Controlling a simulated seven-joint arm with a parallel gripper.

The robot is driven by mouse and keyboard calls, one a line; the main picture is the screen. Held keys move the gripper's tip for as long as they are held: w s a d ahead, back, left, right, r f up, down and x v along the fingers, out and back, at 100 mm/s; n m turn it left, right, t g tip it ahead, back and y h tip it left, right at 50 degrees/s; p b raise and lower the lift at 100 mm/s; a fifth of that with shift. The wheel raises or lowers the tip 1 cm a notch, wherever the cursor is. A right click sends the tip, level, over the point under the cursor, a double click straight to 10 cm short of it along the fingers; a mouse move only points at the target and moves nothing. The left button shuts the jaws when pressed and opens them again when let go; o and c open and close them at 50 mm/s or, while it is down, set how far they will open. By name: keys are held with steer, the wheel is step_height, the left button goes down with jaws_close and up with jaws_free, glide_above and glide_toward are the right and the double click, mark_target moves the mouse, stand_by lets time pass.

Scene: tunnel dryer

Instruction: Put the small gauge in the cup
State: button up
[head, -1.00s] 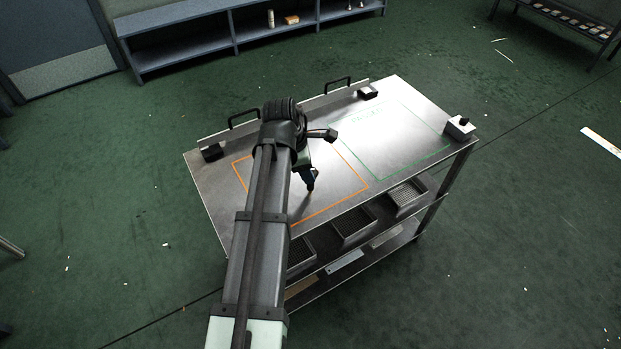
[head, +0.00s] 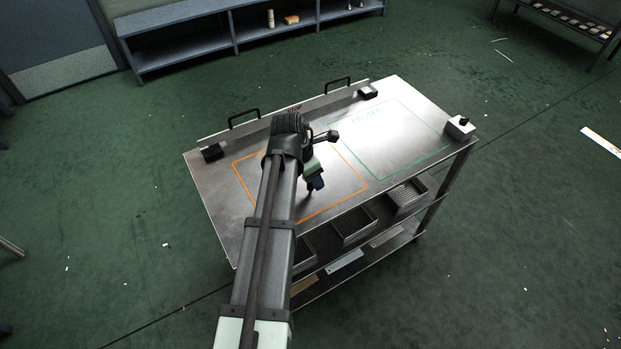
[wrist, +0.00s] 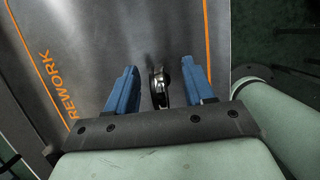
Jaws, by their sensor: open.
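My gripper (head: 315,184) is low over the orange-outlined part of the metal table. In the wrist view its two blue fingers (wrist: 160,72) are open, one on each side of a small dark object with a shiny rounded edge. This object, which looks like the small gauge (wrist: 161,88), lies between the fingers with gaps on both sides. Whether it touches the table is hard to tell. In the head view my arm and gripper cover most of that spot. I cannot make out a cup in either view.
The metal table (head: 220,190) has an orange REWORK outline and a green outline (head: 392,140) enclosing clear surface. Handles line the back edge. Wire trays (head: 354,225) sit below.

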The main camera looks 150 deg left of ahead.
steer(key=shift+f, duration=0.2)
jaws_close()
stand_by(0.4)
